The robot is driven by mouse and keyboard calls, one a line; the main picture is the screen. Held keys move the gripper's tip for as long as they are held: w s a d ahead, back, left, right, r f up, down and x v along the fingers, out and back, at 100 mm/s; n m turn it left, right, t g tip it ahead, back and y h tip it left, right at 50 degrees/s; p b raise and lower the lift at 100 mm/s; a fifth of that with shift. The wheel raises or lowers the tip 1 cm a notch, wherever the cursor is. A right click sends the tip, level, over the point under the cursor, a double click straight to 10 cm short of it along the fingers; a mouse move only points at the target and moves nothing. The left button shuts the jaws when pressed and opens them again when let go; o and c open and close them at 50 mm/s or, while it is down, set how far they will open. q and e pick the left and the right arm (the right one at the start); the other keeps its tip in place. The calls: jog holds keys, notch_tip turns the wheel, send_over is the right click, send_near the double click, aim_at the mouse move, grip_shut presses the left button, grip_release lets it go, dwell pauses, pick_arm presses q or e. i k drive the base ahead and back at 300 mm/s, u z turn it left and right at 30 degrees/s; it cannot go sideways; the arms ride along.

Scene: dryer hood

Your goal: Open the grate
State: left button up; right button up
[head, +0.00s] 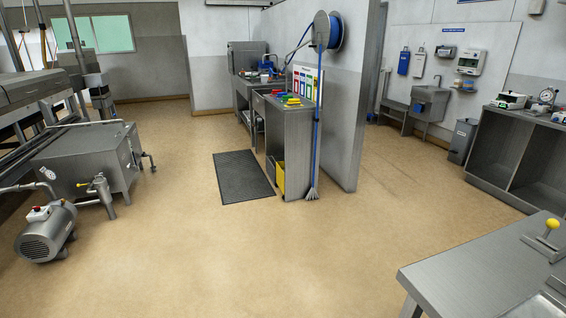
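No part that I can clearly recognise as the grate shows in the head view. A dark, ribbed rectangular panel (244,176) lies flat on the tan floor left of the steel cabinet; I cannot tell whether it is a mat or a grate. Neither of my grippers is in view.
A steel tank (85,160) and motor (47,232) stand at left. A steel cabinet (288,145) and partition wall (352,100) stand centrally. A steel table (460,275) with a yellow-knobbed lever (552,224) is at lower right. The middle floor is clear.

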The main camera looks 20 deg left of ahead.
aim_at(272, 160)
jog(key=u, duration=0.35)
jog(key=i, duration=0.65)
jog(key=u, duration=0.95)
jog(key=i, duration=1.4)
jog(key=u, duration=0.65)
jog(key=i, duration=2.3)
jog(key=z, duration=0.4)
jog(key=i, duration=1.45)
jog(key=z, duration=1.8)
jog(key=i, duration=1.05)
jog(key=z, duration=0.75)
